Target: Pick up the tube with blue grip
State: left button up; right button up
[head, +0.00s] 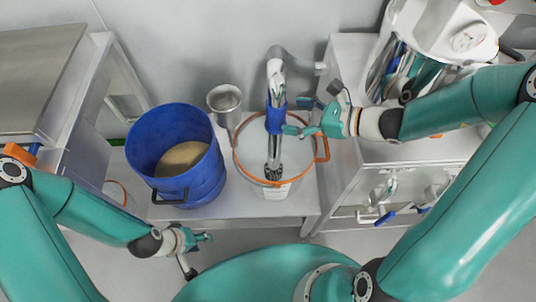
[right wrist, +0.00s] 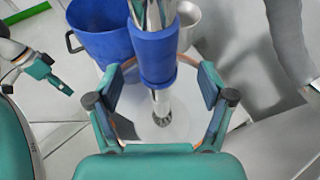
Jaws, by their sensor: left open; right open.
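The tube (head: 276,92) is a shiny metal pipe with a blue grip (head: 275,119) around its middle. It stands upright over a clear round container with an orange rim (head: 237,158), its dark slotted lower end inside. In the right wrist view the blue grip (right wrist: 154,57) is between the open fingers of my right gripper (right wrist: 157,92), with gaps on both sides. In the head view my right gripper (head: 301,117) is at the right side of the grip. My left gripper (head: 205,237) is open and empty, low at the left, away from the tube.
A blue drum (head: 207,178) with beige contents stands left of the container. A metal cup (head: 224,98) is behind them. A white cabinet with a machine (head: 440,35) on it is at the right. The tube's bent top meets a grey hose (head: 298,62).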

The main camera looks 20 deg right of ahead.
aim_at(275, 113)
jog(key=b+x, duration=0.1)
jog(key=x, duration=0.5)
jog(key=shift+a, duration=0.1)
grip_shut()
dwell(0.3)
